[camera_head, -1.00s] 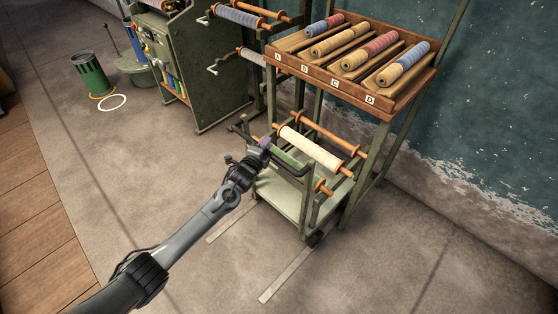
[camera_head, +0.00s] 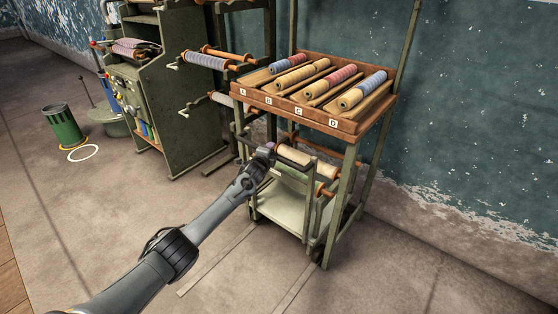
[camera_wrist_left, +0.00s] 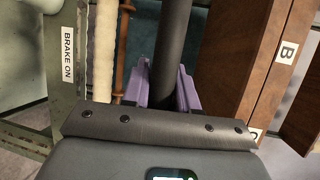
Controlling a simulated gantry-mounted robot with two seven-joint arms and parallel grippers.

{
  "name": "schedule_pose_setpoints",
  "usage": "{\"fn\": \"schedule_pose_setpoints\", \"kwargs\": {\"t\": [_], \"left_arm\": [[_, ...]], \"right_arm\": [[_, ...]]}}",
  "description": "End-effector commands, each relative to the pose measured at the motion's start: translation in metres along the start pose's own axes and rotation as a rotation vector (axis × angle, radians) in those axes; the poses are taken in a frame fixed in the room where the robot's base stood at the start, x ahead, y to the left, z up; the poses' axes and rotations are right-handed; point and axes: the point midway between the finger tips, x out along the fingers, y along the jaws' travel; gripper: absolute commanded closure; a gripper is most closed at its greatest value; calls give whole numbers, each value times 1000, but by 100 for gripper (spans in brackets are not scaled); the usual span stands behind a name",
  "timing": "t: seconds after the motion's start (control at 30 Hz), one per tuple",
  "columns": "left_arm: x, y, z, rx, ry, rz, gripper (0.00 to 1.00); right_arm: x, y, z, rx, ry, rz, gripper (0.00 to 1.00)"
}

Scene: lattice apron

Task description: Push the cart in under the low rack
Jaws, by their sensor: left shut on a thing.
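The cart (camera_head: 278,205) is a green frame with a pale lower deck, carrying a cream roll (camera_head: 308,161) on an orange spindle. Much of it stands between the posts of the low rack (camera_head: 343,195), beneath its wooden tray (camera_head: 297,112) marked A to D. My left gripper (camera_head: 268,151) is at the cart's near upper end, below the tray's front edge. In the left wrist view its purple fingers (camera_wrist_left: 166,88) are shut around a dark handle bar (camera_wrist_left: 172,45). The cart's far end is partly hidden. My right gripper is not in view.
Pale floor strips (camera_head: 215,262) run out in front of the rack. A "BRAKE ON" label (camera_wrist_left: 68,55) shows on the cart's green side. A green cabinet (camera_head: 165,100) and a green bin (camera_head: 63,125) stand to the left. The near floor is clear.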

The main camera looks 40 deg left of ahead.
Motion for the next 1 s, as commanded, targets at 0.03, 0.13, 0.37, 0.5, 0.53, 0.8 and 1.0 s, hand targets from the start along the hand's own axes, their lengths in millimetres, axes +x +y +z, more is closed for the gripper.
{"fn": "schedule_pose_setpoints", "kwargs": {"t": [0.03, 0.13, 0.37, 0.5, 0.53, 0.8, 1.0], "left_arm": [[1, 4, 2, 1, -3, 6, 100], [2, 3, 4, 1, -5, 7, 100], [2, 4, 5, 1, -6, 9, 100], [2, 5, 4, 2, -6, 10, 61], [2, 5, 4, 2, -6, 10, 57], [2, 2, 4, 0, -6, 5, 52], [-2, 0, 5, 1, -6, 4, 52]], "right_arm": [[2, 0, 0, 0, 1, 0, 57], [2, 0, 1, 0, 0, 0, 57], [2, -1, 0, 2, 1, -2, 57], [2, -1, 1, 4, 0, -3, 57], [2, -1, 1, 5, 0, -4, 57], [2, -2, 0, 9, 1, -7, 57], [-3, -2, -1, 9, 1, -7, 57]]}}
